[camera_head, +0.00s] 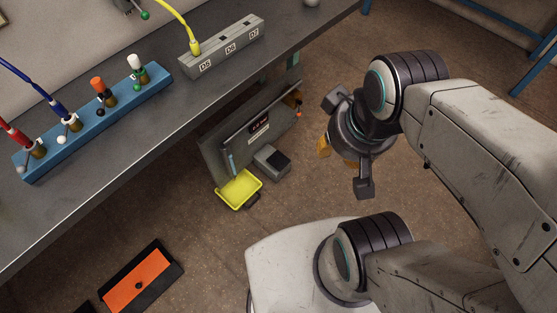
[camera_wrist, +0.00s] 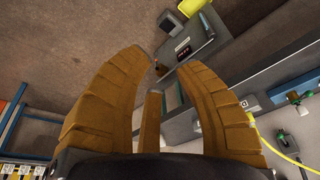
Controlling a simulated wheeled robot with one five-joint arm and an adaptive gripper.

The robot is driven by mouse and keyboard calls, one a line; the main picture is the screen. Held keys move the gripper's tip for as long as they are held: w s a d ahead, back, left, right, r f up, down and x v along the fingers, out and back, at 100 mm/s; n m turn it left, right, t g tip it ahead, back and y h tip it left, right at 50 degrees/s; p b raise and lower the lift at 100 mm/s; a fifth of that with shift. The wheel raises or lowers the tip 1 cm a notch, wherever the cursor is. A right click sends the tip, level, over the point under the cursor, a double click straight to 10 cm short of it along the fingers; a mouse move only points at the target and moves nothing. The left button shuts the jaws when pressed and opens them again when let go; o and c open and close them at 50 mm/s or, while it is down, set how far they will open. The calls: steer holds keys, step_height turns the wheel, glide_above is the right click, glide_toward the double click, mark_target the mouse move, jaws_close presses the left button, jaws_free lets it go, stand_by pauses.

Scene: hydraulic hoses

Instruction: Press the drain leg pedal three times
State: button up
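Under the bench, a grey panel (camera_head: 225,140) with a small dark display stands on the floor. A small grey box with a dark top (camera_head: 272,160) sits in front of it, beside a yellow tray (camera_head: 239,189); it looks like a pedal, but I see no readable label. The box also shows at the top of the wrist view (camera_wrist: 171,22). My gripper (camera_head: 337,155) is to the right of the panel and box, apart from them. In the wrist view, its brown fingers (camera_wrist: 166,65) are spread with nothing between them.
An orange plate on a black base (camera_head: 140,283) lies on the floor at lower left. Blue legs (camera_head: 535,68) stand at upper right. Brown floor between is clear.

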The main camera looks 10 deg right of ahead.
jaws_close()
stand_by(1.3)
